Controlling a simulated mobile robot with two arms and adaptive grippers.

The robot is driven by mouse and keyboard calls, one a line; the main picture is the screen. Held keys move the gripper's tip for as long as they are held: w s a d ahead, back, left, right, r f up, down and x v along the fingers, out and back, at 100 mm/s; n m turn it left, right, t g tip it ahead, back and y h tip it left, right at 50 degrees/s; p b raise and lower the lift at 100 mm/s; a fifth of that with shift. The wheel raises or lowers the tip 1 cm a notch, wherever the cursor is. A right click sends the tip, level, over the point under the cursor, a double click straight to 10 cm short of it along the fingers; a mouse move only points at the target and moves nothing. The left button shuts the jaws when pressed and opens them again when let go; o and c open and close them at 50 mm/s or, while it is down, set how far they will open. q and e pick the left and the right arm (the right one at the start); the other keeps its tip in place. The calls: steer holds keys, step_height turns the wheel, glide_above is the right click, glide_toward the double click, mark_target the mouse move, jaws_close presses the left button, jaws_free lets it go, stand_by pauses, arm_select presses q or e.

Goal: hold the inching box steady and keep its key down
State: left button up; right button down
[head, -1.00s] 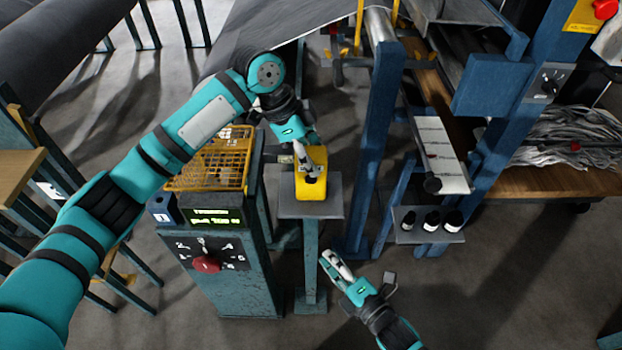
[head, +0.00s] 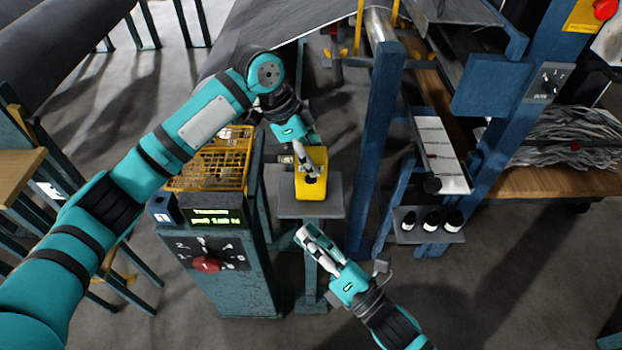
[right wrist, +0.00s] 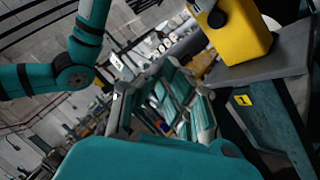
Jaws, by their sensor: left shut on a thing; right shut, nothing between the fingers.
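The yellow inching box (head: 314,164) stands on a small grey pedestal plate (head: 328,204); a black round part shows on its face. My left gripper (head: 307,168) reaches down onto the box from above and is shut at it; its fingers partly cover the front, so the exact contact is hidden. In the right wrist view the box (right wrist: 245,35) is at the upper right, with a dark round part on it. My right gripper (head: 301,234) is shut and empty, below and in front of the pedestal plate, apart from the box.
A control cabinet (head: 235,285) with a red knob and green display stands left of the pedestal, with a yellow wire basket (head: 212,165) above it. A blue post (head: 375,150) rises close on the right. A small shelf (head: 430,236) holds black rolls. Floor is open at lower right.

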mark_target(311, 180)
steer(key=w, duration=0.8)
steer(key=shift+w, duration=0.3)
stand_by(1.1)
steer(key=shift+w, duration=0.4)
steer(key=shift+w, duration=0.55)
stand_by(4.8)
